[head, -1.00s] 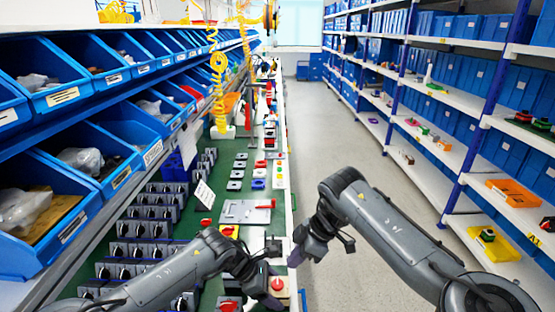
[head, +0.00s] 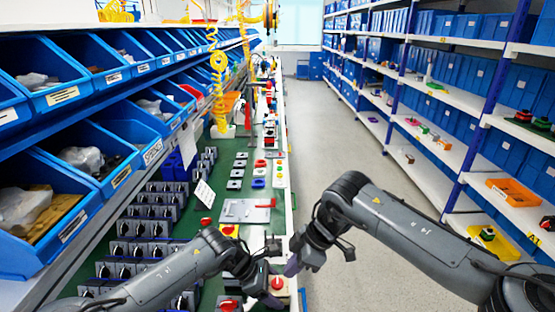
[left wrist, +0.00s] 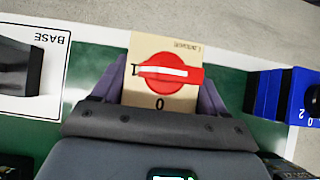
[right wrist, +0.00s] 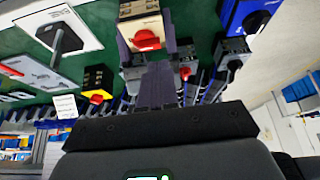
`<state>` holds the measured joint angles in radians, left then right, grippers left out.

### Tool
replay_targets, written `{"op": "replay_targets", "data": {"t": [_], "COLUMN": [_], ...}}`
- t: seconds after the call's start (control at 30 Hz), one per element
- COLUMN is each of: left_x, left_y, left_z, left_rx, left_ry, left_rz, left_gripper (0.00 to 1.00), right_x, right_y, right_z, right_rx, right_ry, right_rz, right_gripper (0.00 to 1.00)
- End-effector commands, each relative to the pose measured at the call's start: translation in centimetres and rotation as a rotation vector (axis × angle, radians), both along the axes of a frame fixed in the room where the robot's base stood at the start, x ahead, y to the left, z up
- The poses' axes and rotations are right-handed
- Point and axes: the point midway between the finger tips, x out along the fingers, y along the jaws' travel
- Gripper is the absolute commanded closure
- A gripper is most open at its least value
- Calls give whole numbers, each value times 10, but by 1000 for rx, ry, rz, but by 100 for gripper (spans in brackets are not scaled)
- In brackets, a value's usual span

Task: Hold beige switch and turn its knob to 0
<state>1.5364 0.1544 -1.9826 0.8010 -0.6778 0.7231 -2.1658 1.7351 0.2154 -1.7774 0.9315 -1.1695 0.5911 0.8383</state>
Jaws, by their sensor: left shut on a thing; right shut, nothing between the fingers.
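The beige switch (head: 284,292) with a red knob (head: 277,283) is at the bottom centre of the head view. In the left wrist view the beige switch (left wrist: 150,47) sits between the purple fingers of my left gripper (left wrist: 158,98), which is shut on it. The white bar on the red knob (left wrist: 170,73) lies across, its left end at the "1" mark; the "0" is below the knob. My right gripper (head: 298,265) is shut and empty, just above and right of the switch. In the right wrist view its fingers (right wrist: 158,72) are close below the red knob (right wrist: 147,40).
A blue switch (left wrist: 290,95) stands right of the beige one in the left wrist view. A base plate (left wrist: 45,55) lies to its left. The aisle floor (head: 335,130) is clear.

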Motion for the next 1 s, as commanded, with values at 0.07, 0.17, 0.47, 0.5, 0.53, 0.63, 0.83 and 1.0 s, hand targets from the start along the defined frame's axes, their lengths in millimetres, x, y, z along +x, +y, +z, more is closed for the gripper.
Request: {"op": "replay_targets", "data": {"t": [0.07, 0.17, 0.47, 0.5, 0.53, 0.63, 0.83, 1.0], "left_x": [0, 0, 0, 0, 0, 0, 0, 0], "left_y": [0, 0, 0, 0, 0, 0, 0, 0], "left_z": [0, 0, 0, 0, 0, 0, 0, 0], "left_rx": [0, 0, 0, 0, 0, 0, 0, 0], "left_ry": [0, 1, 1, 1, 1, 1, 1, 1], "left_rz": [0, -1, -1, -1, -1, -1, -1, -1], "left_gripper": [59, 59, 59, 59, 59, 59, 59, 59], "right_x": [1, 3, 3, 3, 3, 4, 4, 4], "right_y": [-8, -13, -13, -13, -13, -13, -13, -12], "right_z": [3, 0, -30, -34, -37, -47, -59, -62], "right_rx": [10, 13, 12, 13, 13, 13, 14, 14], "right_ry": [-3, -5, -4, -4, -4, -5, -6, -7], "right_rz": [-5, -15, -15, -15, -15, -16, -16, -15], "right_gripper": [100, 100, 100, 100, 100, 100, 100, 100]}}
